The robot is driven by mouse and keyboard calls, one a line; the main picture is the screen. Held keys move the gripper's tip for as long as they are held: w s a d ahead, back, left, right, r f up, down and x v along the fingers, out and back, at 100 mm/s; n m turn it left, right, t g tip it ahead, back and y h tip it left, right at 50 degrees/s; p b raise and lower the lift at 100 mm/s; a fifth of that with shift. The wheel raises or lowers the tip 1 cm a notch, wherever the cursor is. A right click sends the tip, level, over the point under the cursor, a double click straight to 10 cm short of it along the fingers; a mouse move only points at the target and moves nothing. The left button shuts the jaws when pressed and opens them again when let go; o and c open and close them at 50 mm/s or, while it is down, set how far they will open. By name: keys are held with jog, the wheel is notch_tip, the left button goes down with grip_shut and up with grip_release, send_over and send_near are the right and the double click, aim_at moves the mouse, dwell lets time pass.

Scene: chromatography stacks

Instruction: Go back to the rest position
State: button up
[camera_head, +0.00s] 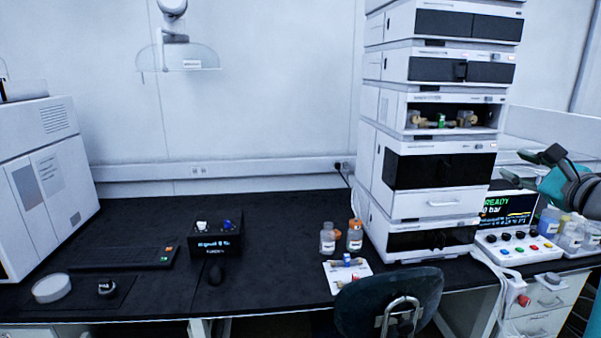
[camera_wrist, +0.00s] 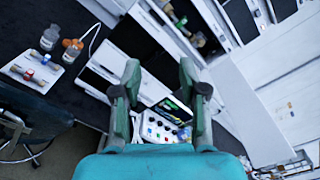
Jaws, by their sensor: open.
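My gripper (camera_head: 549,155) is at the right edge of the head view, raised in front of the right end of the bench and right of the tall instrument stack (camera_head: 440,200). In the wrist view my gripper (camera_wrist: 160,85) has its two fingers spread apart with nothing between them. A control panel with a lit green display (camera_head: 508,210) and coloured buttons shows below it. The same panel (camera_wrist: 165,130) is seen between and beyond the fingers in the wrist view.
A chair (camera_head: 390,300) stands at the front of the bench. Several bottles (camera_head: 570,235) stand at the right end. A small black box (camera_head: 215,240) sits mid-bench. The bench top (camera_head: 150,220) has free room behind it.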

jog(key=s+a+f+n+h, duration=0.15)
jog(key=a+f, duration=0.25)
jog(key=f, duration=0.7)
jog(key=s+a+f+n+g, duration=0.15)
jog(key=a+f, duration=0.25)
jog(key=f, duration=0.7)
jog(key=s+a+f+n+t+h, duration=0.15)
jog(key=a+f, duration=0.25)
jog(key=f, duration=0.6)
jog(key=s+a+f+n+g, duration=0.2)
jog(key=s+a+f+n, duration=0.3)
jog(key=s+f, duration=0.4)
jog(key=s+a+f+n, duration=0.3)
jog(key=s+a+f, duration=0.15)
jog(key=s, duration=0.45)
jog(key=s+a+f+n, duration=0.3)
jog(key=s+a, duration=0.2)
jog(key=s, duration=0.4)
jog(key=s+a+r+n+y, duration=0.1)
jog(key=s+a+r+n, duration=0.1)
jog(key=s+n, duration=0.3)
jog(key=s+a+r+n+g+y, duration=0.1)
jog(key=s+n, duration=0.4)
jog(key=s, duration=0.9)
jog(key=shift+a+r, duration=0.6)
jog(key=shift+r, duration=0.05)
jog(key=shift+n, duration=0.25)
